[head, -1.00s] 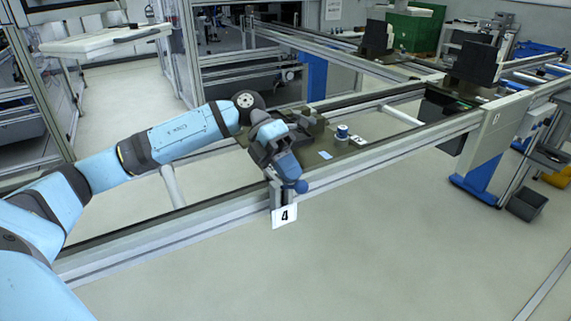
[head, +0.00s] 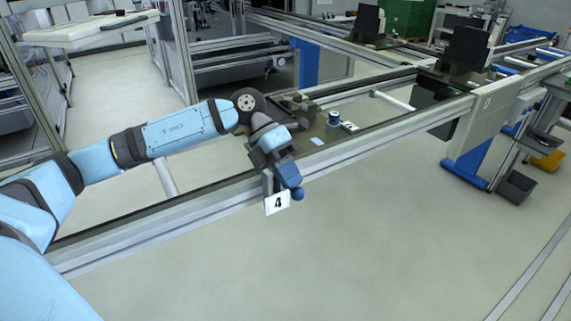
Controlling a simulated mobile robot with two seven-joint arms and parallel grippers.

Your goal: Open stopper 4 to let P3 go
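Stopper 4 is on the near rail, with its white "4" sign (head: 277,203) hanging at the rail's front. A round blue knob (head: 298,194) shows just right of the sign's upper edge. My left gripper (head: 287,178) points down at the knob, touching it or very close. The gripper's housing hides its fingers, so I cannot tell whether it is shut on the knob. Behind it a dark pallet (head: 322,133) sits on the line, carrying a blue-and-white cylinder (head: 334,118). Its small white label is too small to read, so I cannot confirm it as P3. My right gripper is not in view.
The near rail (head: 390,130) runs from lower left to upper right. Another pallet with a black upright block (head: 467,50) stands further right. A white panel on a blue-footed leg (head: 478,140) stands at the right. The floor in front is clear.

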